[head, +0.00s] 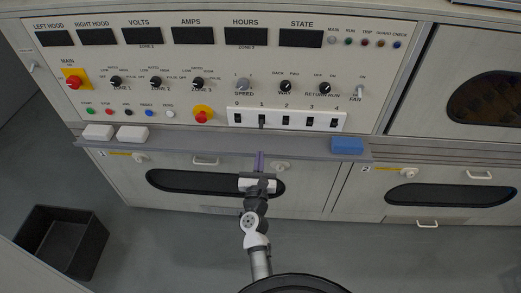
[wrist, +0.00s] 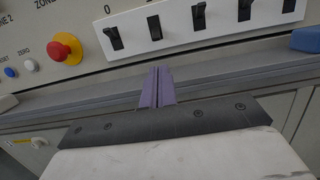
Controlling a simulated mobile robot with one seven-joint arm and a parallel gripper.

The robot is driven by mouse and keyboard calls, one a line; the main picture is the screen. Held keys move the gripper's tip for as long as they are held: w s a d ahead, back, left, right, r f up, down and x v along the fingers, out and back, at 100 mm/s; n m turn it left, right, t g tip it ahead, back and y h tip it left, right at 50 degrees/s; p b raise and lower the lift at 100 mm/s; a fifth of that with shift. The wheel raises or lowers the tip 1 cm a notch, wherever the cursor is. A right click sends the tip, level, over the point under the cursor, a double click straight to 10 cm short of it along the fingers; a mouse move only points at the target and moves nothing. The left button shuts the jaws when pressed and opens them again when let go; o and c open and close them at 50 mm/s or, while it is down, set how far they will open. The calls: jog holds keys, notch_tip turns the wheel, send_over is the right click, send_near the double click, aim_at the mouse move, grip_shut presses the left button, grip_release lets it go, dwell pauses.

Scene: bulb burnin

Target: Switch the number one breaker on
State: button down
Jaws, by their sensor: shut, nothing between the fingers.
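The white breaker strip (head: 248,121) on the panel front carries a row of black rocker switches labelled 0 to 4. The number one breaker (head: 262,121) is second from the left; it also shows in the wrist view (wrist: 154,27). I cannot tell its lever position for sure. My gripper (head: 259,153) has purple fingers pressed together with nothing between them. In the wrist view the fingertips (wrist: 158,70) are just below the number one breaker and apart from it, in front of the grey ledge.
A grey ledge (head: 210,148) runs under the panel, with white blocks (head: 98,132) at left and a blue block (head: 347,145) at right. A red-and-yellow stop button (head: 203,114) is left of the strip. A black bin (head: 62,242) stands on the floor.

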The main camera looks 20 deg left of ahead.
aim_at(262, 119)
jog(key=p+x, duration=0.1)
jog(key=x, duration=0.7)
jog(key=shift+w+a+r, duration=0.1)
jog(key=shift+w, duration=0.25)
jog(key=shift+s+r+p, duration=0.3)
jog(key=shift+r, duration=0.2)
jog(key=shift+s+d+r+p, duration=0.1)
jog(key=shift+s+r+p, duration=0.1)
jog(key=shift+r+p, duration=0.25)
jog(key=shift+s+d+r+p, duration=0.15)
jog(key=shift+r+p, duration=0.1)
jog(key=shift+r, duration=0.4)
jog(key=shift+f, duration=0.15)
